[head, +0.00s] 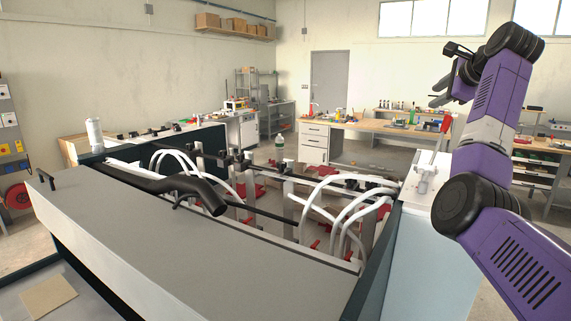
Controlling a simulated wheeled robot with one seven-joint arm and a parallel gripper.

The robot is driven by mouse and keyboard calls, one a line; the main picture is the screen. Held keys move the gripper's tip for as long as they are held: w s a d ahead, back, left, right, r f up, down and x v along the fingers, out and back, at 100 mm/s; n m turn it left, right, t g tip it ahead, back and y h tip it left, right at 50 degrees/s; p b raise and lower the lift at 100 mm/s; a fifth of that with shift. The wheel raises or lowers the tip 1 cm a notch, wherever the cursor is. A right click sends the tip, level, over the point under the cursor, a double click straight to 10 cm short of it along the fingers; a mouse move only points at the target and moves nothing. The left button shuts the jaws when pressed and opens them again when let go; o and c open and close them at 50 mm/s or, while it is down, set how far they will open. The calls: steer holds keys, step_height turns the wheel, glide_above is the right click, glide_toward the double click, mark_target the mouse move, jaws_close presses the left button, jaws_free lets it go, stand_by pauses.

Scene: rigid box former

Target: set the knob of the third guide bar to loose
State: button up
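The box former (200,240) fills the lower left and middle, its top open. Inside it stand several upright grey bars, one of them near the middle (288,200), with dark fittings along a rail at their tops. Several red parts (316,245) show low between the bars. I cannot tell which bar is the third, nor which part is its knob or how it is set. White curved tubes and a black hose hide parts of the inside. My gripper (434,93) is raised at upper right, well above and apart from the machine. Its small fingers look apart and empty.
A black hose (165,185) lies across the machine's opening. White tubes (345,200) arch over its right part. A green-labelled bottle (279,143) shows behind the bars and a white bottle (95,136) stands at left. Workbenches (350,124) line the back. The air above the machine is clear.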

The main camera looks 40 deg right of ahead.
steer(key=w+a+r+n+t+h, duration=0.1)
steer(key=w+a+r+n+h, duration=0.1)
steer(key=w+a+n, duration=0.85)
steer(key=n+t+y, duration=0.1)
steer(key=n+y, duration=0.6)
steer(key=n, duration=0.8)
glide_toward(282, 163)
steer(key=d+f, duration=0.2)
steer(key=d, duration=0.3)
steer(key=shift+w+a+f+n+t+y+p, duration=0.15)
steer(key=shift+w+a+f+n+y+p, duration=0.3)
steer(key=shift+w, duration=0.75)
steer(key=shift+w+a+f+n+t+y+p, duration=0.2)
steer(key=shift+w+a+n+p, duration=0.35)
steer(key=shift+w, duration=0.65)
steer(key=shift+w+a+f+n+t+y+p, duration=0.25)
steer(key=shift+w+a+n, duration=0.35)
steer(key=shift+w, duration=0.6)
steer(key=shift+f, duration=0.1)
steer(key=shift+c, duration=0.5)
jaws_close()
